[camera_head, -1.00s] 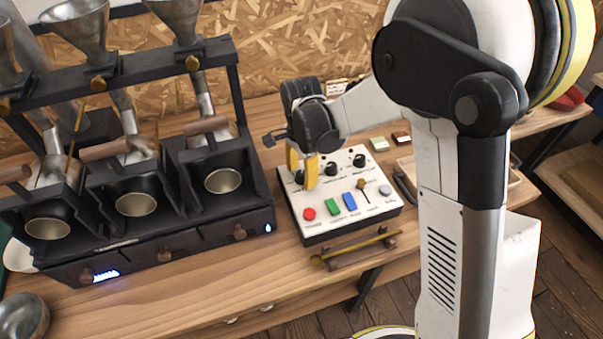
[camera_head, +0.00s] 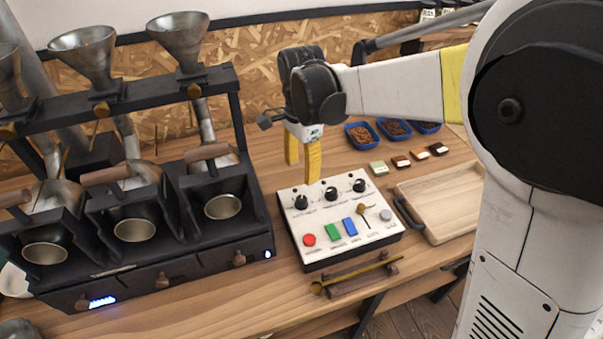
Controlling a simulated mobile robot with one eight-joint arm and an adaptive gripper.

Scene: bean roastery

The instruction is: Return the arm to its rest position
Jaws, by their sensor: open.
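My gripper (camera_head: 303,164) hangs above the back edge of a white control box (camera_head: 350,253). Its two yellow fingers are apart, with nothing between them. The fingertips appear clear of the box's knobs. My arm reaches in from the right, with the forearm roughly level across the upper right of the view. The box carries several black knobs, a red button (camera_head: 309,240), a green switch (camera_head: 333,232), a blue switch (camera_head: 350,227), a small brass lever (camera_head: 364,213) and a grey button (camera_head: 386,215).
A dark three-funnel roaster (camera_head: 150,272) stands left of the box. A brass scoop (camera_head: 352,274) lies on a wooden rest in front. To the right are a wooden tray (camera_head: 452,233), small sample blocks (camera_head: 378,168) and blue bowls of beans (camera_head: 362,147). An OSB board (camera_head: 240,60) stands behind.

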